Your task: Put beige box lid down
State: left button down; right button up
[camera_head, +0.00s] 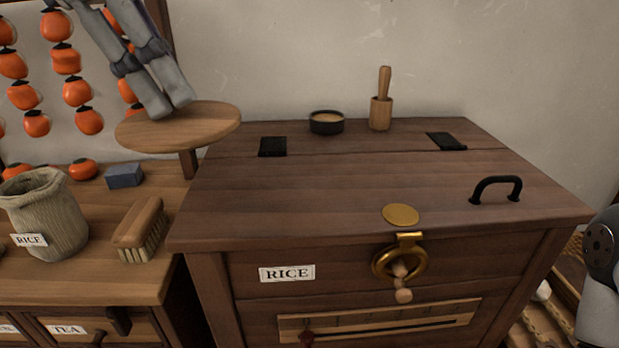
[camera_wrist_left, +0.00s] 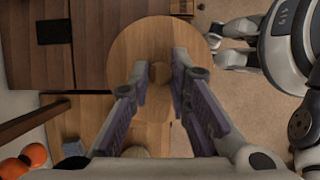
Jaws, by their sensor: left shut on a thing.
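A round, light wooden lid (camera_head: 212,124) hangs level at the upper left of the head view, above the back of the left counter and beside the chest. It fills the middle of the left wrist view (camera_wrist_left: 135,45), where a small round knob (camera_wrist_left: 160,73) stands on its top. My left gripper (camera_head: 172,108) comes down from above and is shut on the lid by this knob; its fingers flank the knob in the left wrist view (camera_wrist_left: 160,62). No open beige box shows clearly.
A dark wooden chest (camera_head: 330,185) with a RICE label and brass hasp (camera_head: 400,262) is closed. A small bowl (camera_head: 326,122) and a mortar with pestle (camera_head: 381,108) stand at its back. The left counter (camera_head: 95,275) bears a jar (camera_head: 50,215), a brush (camera_head: 140,230) and a blue block (camera_head: 124,175).

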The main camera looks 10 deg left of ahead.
pick_arm(q)
jog(key=w+d+f, duration=0.2)
jog(key=w+f, duration=0.1)
jog(key=w+d+f, duration=0.2)
jog(key=w+f, duration=0.1)
jog(key=w, duration=0.1)
jog(key=w+d+f, duration=0.2)
jog(key=w+f, duration=0.1)
jog(key=shift+w+d+f, duration=0.15)
jog(key=shift+w+d, duration=0.15)
jog(key=shift+w, duration=0.1)
jog(key=f, duration=0.3)
jog(key=shift+w+d, duration=0.1)
jog(key=shift+d, duration=0.1)
jog(key=shift+f, duration=0.2)
jog(key=c, duration=1.9)
grip_release()
jog(key=shift+f, duration=0.15)
jog(key=o, duration=0.4)
